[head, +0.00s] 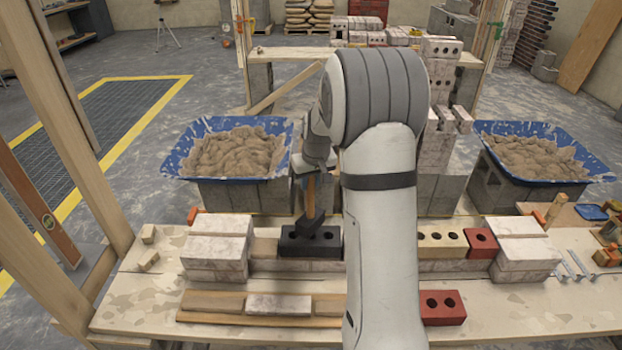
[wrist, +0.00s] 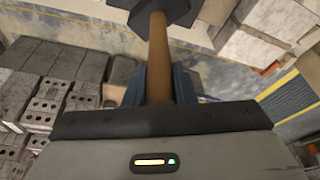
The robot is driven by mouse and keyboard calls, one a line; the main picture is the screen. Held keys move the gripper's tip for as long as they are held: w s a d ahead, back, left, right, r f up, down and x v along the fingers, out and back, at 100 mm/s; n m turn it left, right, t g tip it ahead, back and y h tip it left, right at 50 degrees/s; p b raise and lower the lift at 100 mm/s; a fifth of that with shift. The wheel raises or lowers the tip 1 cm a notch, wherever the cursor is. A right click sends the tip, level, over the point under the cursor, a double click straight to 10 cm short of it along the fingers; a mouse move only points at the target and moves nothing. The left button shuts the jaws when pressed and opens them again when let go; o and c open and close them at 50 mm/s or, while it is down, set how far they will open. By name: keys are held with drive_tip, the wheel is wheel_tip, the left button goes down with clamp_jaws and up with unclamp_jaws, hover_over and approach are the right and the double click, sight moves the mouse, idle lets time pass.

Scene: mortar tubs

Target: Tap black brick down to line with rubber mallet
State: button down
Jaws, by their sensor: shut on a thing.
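My gripper (head: 311,172) is shut on the wooden handle of the rubber mallet (head: 310,196), which hangs head down. The mallet's dark head is at or just above the top of the black brick (head: 297,247); I cannot tell if they touch. In the wrist view the handle (wrist: 160,60) runs between my gripper's blue-grey fingers (wrist: 160,85) to the dark head at the top edge. The black brick, with holes in its face, sits in the row on the bench. My arm hides the brick's right surroundings. I cannot make out the line itself.
Pale block stacks stand left (head: 216,248) and right (head: 522,255) of the row. A cream brick (head: 440,243) and a red brick (head: 481,243) lie right of my arm. Another red brick (head: 443,308) lies in front. Blue mortar tubs (head: 177,165) (head: 590,166) stand behind.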

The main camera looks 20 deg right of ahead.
sight(311, 191)
wheel_tip(311, 191, down, 4)
drive_tip(key=b, duration=0.3)
drive_tip(key=shift+r, duration=0.1)
drive_tip(key=shift+r+p, duration=1.2)
drive_tip(key=shift+r, duration=1)
drive_tip(key=shift+f, duration=0.1)
drive_tip(key=shift+p, duration=0.6)
drive_tip(key=shift+p, duration=0.85)
drive_tip(key=shift+f, duration=0.25)
